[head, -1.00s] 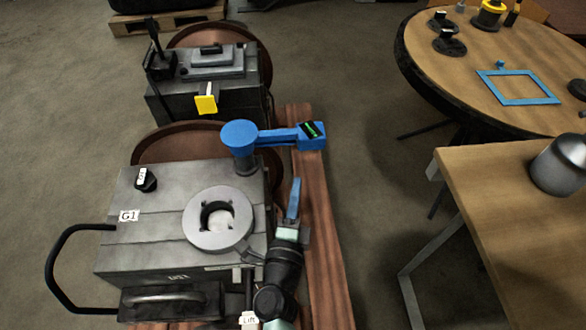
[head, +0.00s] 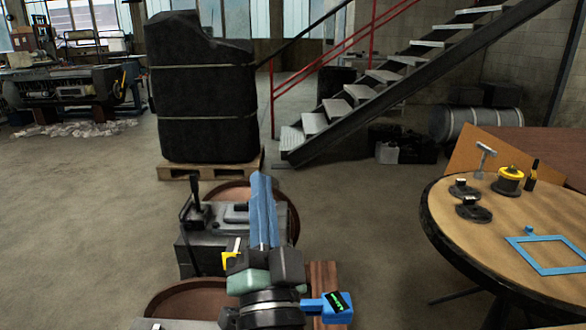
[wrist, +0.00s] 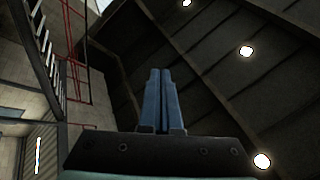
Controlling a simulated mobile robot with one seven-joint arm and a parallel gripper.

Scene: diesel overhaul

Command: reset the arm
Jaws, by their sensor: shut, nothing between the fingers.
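My gripper (head: 263,212) is raised in the lower middle of the head view, its blue fingers pointing up. In the wrist view the gripper's fingers (wrist: 161,100) lie side by side, shut with nothing between them, against the dark ceiling. My arm hides parts of the grey machine block (head: 188,252) and of the blue tool with a green display (head: 335,303) behind it.
A round wooden table (head: 480,245) at right holds a blue square frame (head: 552,270), dark round parts (head: 473,208) and a yellow-topped pot (head: 509,178). A black tank (head: 205,90) on a pallet (head: 200,170) and a staircase (head: 370,80) stand behind. Floor between is clear.

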